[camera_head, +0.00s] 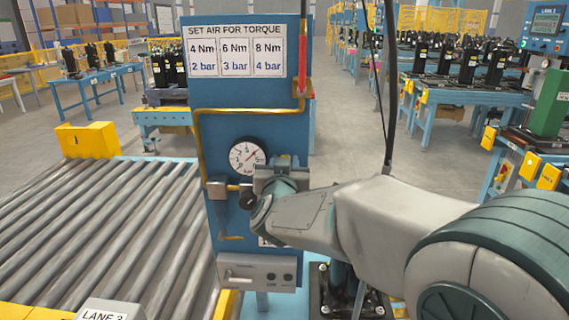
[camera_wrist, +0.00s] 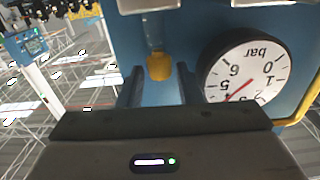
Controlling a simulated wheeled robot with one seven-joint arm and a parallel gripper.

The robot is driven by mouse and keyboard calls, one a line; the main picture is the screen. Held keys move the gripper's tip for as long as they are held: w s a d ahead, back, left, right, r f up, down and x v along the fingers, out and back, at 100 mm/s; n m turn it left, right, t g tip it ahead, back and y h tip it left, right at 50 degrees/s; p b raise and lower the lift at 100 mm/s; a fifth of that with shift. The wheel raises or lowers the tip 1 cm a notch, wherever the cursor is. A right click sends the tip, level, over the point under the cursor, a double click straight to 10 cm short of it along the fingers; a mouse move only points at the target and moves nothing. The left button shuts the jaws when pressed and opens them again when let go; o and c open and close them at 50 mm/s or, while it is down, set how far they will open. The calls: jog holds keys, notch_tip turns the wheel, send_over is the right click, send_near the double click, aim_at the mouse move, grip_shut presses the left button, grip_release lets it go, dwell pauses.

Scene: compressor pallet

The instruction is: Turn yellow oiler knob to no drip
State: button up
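The yellow oiler knob (camera_wrist: 159,67) shows in the wrist view, at the end of a clear oiler tube (camera_wrist: 154,35) on the blue panel. My gripper (camera_wrist: 159,82) is open, with one dark finger on each side of the knob. Gaps show between the fingers and the knob, and it is not gripped. How far the fingertips stand from the panel is hard to tell. In the head view my gripper (camera_head: 284,165) is at the panel, right of the gauge, and it hides the knob.
A round bar gauge (camera_head: 248,157) sits close left of my gripper; it also shows in the wrist view (camera_wrist: 258,68). A brass pipe (camera_head: 198,150) and a dark round knob (camera_head: 248,198) are nearby. A roller conveyor (camera_head: 105,230) lies left. A black hose (camera_head: 390,90) hangs by my arm.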

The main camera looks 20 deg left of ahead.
grip_shut()
jog(key=h+p, duration=0.1)
jog(key=m+p, duration=0.1)
jog(key=p, duration=0.1)
jog(key=shift+a+r+h, duration=0.25)
jog(key=shift+r+h, duration=0.05)
jog(key=shift+h, duration=0.1)
jog(key=m+h+p, duration=0.2)
jog(key=shift+a+f+h, duration=0.1)
jog(key=shift+f+h, duration=0.15)
jog(key=shift+h, duration=0.15)
grip_release()
jog(key=shift+s, duration=0.1)
jog(key=shift+s, duration=0.1)
jog(key=s+b, duration=0.2)
jog(key=s, duration=1.1)
jog(key=shift+s+a, duration=0.25)
jog(key=shift+s, duration=0.05)
